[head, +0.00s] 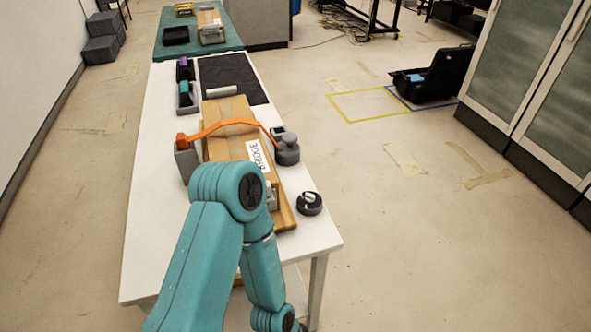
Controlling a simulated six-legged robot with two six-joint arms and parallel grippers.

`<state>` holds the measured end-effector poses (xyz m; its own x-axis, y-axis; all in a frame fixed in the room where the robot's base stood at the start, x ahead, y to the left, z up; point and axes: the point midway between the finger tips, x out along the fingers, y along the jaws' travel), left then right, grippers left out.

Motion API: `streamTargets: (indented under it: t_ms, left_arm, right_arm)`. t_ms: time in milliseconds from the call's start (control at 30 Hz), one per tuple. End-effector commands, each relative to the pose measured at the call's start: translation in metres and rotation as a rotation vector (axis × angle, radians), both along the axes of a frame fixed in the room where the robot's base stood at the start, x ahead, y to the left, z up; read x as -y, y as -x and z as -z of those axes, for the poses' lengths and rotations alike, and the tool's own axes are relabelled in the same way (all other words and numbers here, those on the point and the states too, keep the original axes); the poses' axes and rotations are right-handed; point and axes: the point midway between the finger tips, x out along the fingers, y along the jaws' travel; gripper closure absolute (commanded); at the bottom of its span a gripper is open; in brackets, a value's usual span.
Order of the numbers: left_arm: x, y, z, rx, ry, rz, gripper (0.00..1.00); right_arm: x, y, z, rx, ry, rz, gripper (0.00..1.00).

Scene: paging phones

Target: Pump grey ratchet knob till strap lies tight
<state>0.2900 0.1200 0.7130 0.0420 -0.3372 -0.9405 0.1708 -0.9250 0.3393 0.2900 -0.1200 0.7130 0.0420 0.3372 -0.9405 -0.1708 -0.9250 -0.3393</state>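The grey ratchet knob (288,150) stands at the strap's right end, beside the box. A teal arm of mine rises from the bottom edge and bends back down in front of the box, covering its near part. Neither of my grippers shows, and nothing of mine is seen touching the knob.
The box carries a white label (258,157) and sits on a white table (155,215). A dark round piece (309,203) lies near the table's right edge. A black mat (232,78), a white roll (221,91) and small grey holders (187,98) are farther back. Open floor lies right.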

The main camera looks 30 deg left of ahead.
Motion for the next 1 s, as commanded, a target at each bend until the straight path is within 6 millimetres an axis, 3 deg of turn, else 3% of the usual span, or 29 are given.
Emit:
streamTargets:
  t_ms: [100, 133, 233, 1000]
  left_arm:
    - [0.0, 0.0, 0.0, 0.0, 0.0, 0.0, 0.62]
    - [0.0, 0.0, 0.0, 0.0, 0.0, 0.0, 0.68]
    - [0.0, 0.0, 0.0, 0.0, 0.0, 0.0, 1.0]
    - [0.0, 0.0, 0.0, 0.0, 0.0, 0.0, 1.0]
  right_arm:
    - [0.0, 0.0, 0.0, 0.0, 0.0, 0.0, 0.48]
    - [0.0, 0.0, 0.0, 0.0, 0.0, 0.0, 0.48]
    - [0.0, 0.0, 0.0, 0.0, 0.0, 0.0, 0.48]
    - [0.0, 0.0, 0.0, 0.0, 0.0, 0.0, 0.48]
